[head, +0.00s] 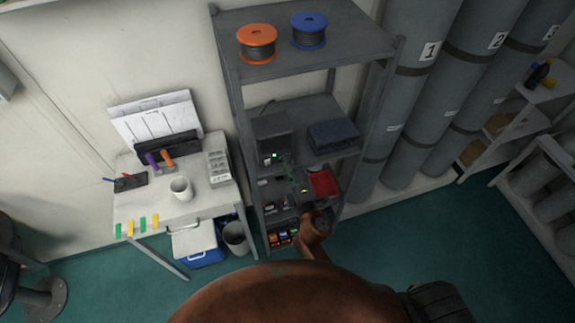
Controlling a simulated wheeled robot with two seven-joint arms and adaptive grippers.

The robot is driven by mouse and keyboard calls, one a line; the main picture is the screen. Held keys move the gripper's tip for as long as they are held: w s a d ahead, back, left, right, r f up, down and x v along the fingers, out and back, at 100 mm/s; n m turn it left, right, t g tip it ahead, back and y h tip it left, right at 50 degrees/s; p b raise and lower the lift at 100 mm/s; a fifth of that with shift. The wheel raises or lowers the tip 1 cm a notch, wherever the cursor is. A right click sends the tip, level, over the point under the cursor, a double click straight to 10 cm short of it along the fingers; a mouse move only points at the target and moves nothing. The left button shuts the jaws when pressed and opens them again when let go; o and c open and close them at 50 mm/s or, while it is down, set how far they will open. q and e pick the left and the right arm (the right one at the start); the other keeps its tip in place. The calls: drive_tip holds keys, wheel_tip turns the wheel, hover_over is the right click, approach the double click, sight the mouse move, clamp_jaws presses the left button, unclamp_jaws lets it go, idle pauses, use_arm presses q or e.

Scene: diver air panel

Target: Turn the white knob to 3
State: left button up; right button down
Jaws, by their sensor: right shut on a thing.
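My right gripper (298,181) reaches in from below, in front of the grey shelf rack (345,60). It is shut at the dark equipment on the middle shelf, where a green light (275,155) shows on a dark box (272,130). The white knob cannot be made out; the gripper and its wrist cover the spot where the jaws close. The knob's number marks and pointer cannot be read. My left gripper is not in view.
A red tray (324,183) lies right of the gripper. Orange (257,41) and blue (309,30) spools stand on the top shelf. A white desk (200,205) with a mug (181,188) is on the left. Tall grey cylinders (405,125) stand on the right.

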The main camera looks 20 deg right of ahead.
idle(0.3)
drive_tip(key=c, duration=1.8)
unclamp_jaws()
drive_tip(key=s, duration=0.8)
drive_tip(key=shift+d+r, duration=0.2)
drive_tip(key=shift+r, duration=0.05)
